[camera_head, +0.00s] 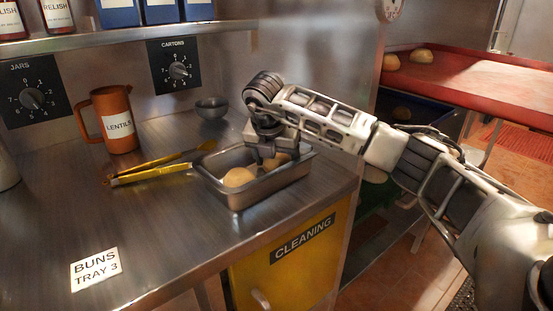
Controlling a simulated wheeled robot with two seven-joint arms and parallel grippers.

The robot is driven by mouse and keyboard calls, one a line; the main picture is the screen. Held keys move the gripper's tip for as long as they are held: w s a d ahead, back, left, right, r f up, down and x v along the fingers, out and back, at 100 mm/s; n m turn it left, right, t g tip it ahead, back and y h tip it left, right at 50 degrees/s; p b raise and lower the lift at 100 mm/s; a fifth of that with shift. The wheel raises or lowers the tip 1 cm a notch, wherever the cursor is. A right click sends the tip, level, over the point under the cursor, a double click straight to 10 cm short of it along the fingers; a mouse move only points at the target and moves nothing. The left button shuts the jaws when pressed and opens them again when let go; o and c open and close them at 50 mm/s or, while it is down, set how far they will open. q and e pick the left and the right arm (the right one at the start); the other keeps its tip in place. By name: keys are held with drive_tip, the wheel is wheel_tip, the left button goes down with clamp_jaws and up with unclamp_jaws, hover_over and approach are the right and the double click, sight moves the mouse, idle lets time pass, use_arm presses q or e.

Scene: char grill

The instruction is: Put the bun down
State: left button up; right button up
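A steel pan (258,193) stands on the metal counter near its right edge. One round bun (238,177) lies in the left part of the pan. A second bun (279,160) shows partly in the back right part, beside and behind my gripper's finger. My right gripper (268,157) points down into the pan at this second bun. Its fingers are mostly hidden by the gripper body and the bun, so I cannot tell whether they grip it. My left gripper is not in view.
Yellow tongs (152,174) lie left of the pan. An orange lentils jug (113,120) and a small grey bowl (212,108) stand behind. A red tray (470,85) with buns is at right.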

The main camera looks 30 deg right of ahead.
drive_tip(key=shift+r, duration=0.2)
drive_tip(key=shift+s+a+r, duration=0.1)
drive_tip(key=shift+a+r, duration=0.05)
drive_tip(key=shift+r, duration=0.15)
drive_tip(key=v, duration=1.1)
drive_tip(key=shift+p, duration=0.3)
drive_tip(key=shift+r, duration=0.1)
